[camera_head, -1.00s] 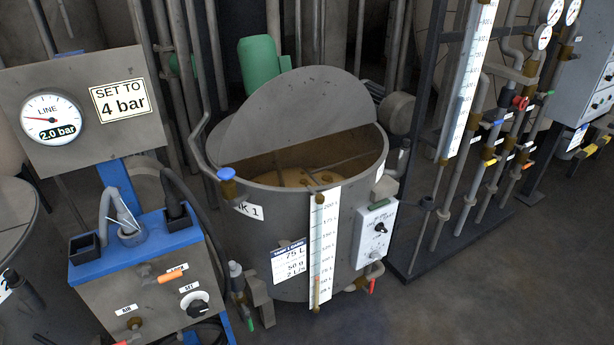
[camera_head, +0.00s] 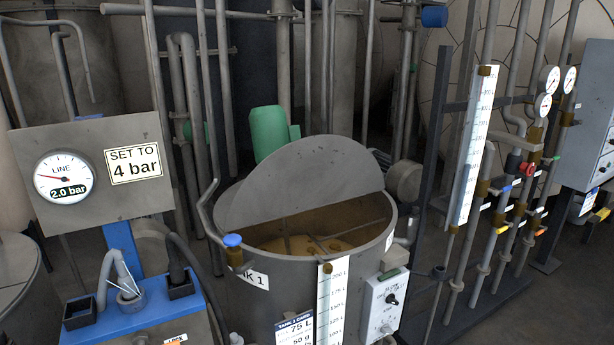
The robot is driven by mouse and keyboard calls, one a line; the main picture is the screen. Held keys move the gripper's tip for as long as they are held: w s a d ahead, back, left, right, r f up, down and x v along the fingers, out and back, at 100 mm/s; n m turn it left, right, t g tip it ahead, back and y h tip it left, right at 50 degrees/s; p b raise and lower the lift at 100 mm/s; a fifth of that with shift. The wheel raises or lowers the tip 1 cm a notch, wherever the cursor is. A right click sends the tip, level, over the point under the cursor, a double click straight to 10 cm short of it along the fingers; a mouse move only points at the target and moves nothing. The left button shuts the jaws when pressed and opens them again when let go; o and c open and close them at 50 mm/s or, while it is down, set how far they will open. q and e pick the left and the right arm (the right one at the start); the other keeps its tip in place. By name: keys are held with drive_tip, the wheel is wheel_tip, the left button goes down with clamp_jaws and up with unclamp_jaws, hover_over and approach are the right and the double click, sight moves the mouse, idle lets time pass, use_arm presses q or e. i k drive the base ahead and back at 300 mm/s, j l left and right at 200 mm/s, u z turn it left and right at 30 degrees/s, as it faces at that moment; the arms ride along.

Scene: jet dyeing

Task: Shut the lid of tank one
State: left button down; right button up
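Tank one (camera_head: 285,292) is a round grey vessel in the middle of the head view, with a "TANK 1" label on its side. Its lid (camera_head: 305,180) is a grey half-disc that stands raised along the middle of the rim, tilted back. The front half of the opening is uncovered and shows a brownish inside with bars and pale yellowish contents (camera_head: 318,244). Neither of my grippers shows in the view.
A panel with a line gauge (camera_head: 63,178) reading 2.0 bar and a blue-framed stand (camera_head: 135,318) are at left. A white scale (camera_head: 332,300) and control box (camera_head: 386,304) are on the tank's front. Pipes and valves (camera_head: 510,185) stand at right.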

sight(309, 174)
drive_tip(key=i+l, duration=0.2)
drive_tip(key=i, duration=0.4)
drive_tip(key=i+l+z, duration=0.1)
drive_tip(key=i, duration=0.5)
drive_tip(key=i+l, duration=0.25)
drive_tip(key=i, duration=0.35)
